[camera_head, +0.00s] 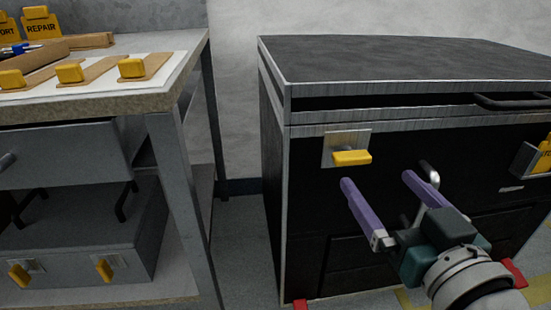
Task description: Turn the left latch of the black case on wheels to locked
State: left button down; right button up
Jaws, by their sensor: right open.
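The black case (400,130) stands on the right, with silver metal edges. Its left latch is a yellow handle (352,158) on a silver plate (334,140) at the upper left of the front; the handle lies level, pointing right. My right gripper (376,182) is open, its two purple fingers spread and empty. It is in front of the case, below and right of the left latch, apart from it in the picture. My left gripper is not in view.
Another yellow latch (545,145) shows at the right edge, with a black handle (510,102) on the case above it. A grey workbench (165,110) on the left holds yellow-ended wooden pieces and yellow signs. A narrow floor gap separates bench and case.

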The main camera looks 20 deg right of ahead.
aim_at(355, 161)
jog(key=shift+h, duration=0.4)
jog(key=w+f+b, duration=0.1)
jog(key=w, duration=0.1)
jog(key=w+d+f+b, duration=0.1)
jog(key=w+b, duration=0.1)
jog(key=w, duration=0.1)
jog(key=w+d+b, duration=0.1)
jog(key=w, duration=0.2)
jog(key=shift+w+d+f+b, duration=0.25)
jog(key=shift+f+b, duration=0.1)
jog(key=shift+f, duration=0.05)
jog(key=shift+w+d+r, duration=0.1)
jog(key=shift+w, duration=0.45)
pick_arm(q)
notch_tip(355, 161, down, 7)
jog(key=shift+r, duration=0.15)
pick_arm(e)
jog(key=c, duration=1.2)
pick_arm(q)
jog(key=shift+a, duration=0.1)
